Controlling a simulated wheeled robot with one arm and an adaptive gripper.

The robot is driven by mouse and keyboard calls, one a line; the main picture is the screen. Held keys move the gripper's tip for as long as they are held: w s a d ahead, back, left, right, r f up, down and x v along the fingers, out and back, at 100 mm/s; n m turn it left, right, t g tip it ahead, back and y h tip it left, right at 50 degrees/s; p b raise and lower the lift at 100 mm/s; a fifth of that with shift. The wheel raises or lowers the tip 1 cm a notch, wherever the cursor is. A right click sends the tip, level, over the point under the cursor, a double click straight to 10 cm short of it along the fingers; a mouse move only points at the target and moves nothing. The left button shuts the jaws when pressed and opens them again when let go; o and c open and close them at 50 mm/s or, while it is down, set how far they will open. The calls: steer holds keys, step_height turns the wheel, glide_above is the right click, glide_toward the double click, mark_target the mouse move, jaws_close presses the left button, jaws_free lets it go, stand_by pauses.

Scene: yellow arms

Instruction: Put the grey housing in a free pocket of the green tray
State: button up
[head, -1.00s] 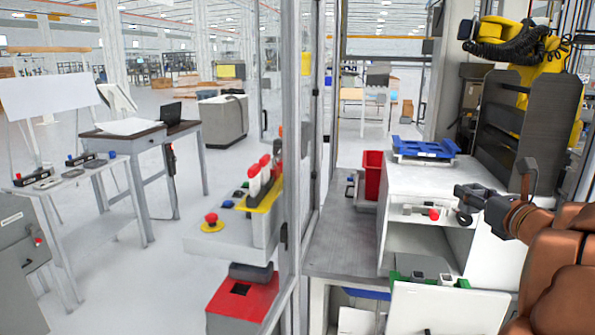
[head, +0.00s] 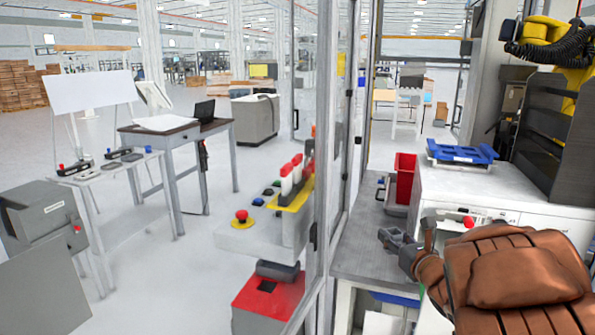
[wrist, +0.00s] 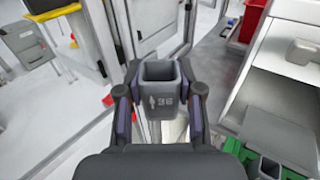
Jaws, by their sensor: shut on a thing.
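In the wrist view my gripper (wrist: 159,76) is shut on the grey housing (wrist: 160,101), a hollow open-topped block with a white mark on its front. The housing hangs between the two fingers with its opening showing. In the head view my gripper (head: 392,240) is above the grey bench, left of the white cabinet; the housing is hard to make out there. The green tray (wrist: 233,147) is at the lower right of the wrist view, partly cut off, with grey parts in it. In the head view my arm hides most of the tray. My gripper is apart from it.
A red bin (head: 404,177) stands behind my gripper on the bench (head: 362,262). A blue tray (head: 462,153) lies on the white cabinet (head: 510,184). A glass-panelled guard frame (head: 328,150) and a control panel (head: 262,238) stand to the left.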

steer(key=a+f+b, duration=0.5)
steer(key=f, duration=0.3)
steer(key=shift+w+f, duration=0.25)
steer(key=shift+f, duration=0.15)
